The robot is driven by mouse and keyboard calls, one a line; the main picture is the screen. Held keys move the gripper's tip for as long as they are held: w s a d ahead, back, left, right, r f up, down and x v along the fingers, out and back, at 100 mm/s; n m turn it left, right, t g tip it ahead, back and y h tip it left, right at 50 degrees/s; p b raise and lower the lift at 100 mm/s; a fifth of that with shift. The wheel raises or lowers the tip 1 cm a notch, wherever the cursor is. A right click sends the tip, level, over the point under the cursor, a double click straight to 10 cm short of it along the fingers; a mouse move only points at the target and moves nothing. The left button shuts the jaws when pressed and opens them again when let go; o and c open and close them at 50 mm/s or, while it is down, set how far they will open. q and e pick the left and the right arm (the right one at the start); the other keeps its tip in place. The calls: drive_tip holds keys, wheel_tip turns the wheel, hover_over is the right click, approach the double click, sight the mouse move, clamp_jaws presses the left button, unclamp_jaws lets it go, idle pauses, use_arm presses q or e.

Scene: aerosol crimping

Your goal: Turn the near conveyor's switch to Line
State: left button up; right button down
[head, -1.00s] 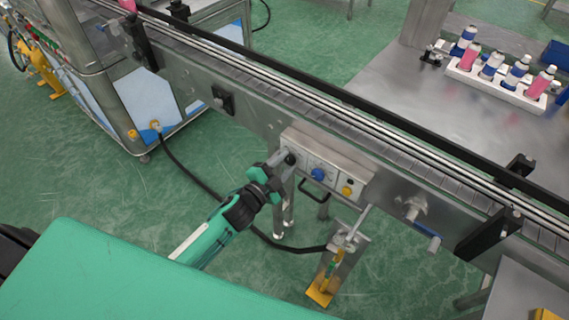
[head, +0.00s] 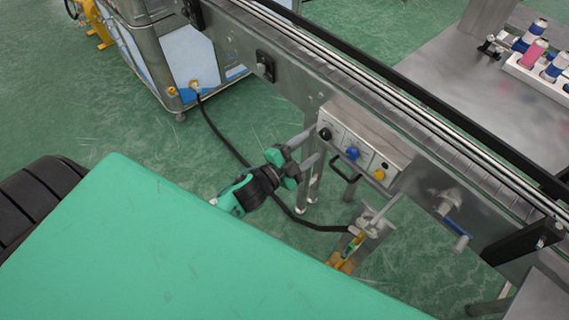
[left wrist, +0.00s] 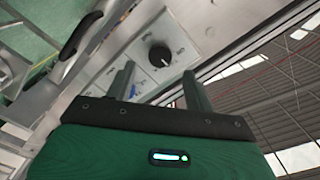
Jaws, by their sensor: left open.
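The near conveyor's switch is a black round knob (head: 326,133) at the left end of a light grey control box (head: 340,128) on the conveyor's side. In the left wrist view the knob (left wrist: 160,56) shows whole, with a small pale mark; the lettering around it is too small to read. My left gripper (head: 316,145) is open and empty. Its two fingers point at the box just short of the knob, and they appear apart from it. In the left wrist view the fingertips (left wrist: 157,76) lie below the knob. My right gripper is not in view.
Beside the switch are a blue knob (head: 353,152) and a yellow button (head: 379,175), with a black handle (head: 346,172) below. A blue-handled crank (head: 456,234) stands out at right. The green floor is open at left.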

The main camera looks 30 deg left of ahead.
use_arm(q)
drive_tip(key=b+v, duration=0.1)
drive_tip(key=v, duration=0.7)
drive_tip(key=shift+s, duration=0.2)
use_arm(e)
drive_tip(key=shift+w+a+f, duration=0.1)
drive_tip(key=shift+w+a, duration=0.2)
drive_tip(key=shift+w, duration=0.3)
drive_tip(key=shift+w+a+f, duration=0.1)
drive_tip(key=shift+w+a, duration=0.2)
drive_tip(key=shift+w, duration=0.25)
use_arm(q)
drive_tip(key=shift+a, duration=0.1)
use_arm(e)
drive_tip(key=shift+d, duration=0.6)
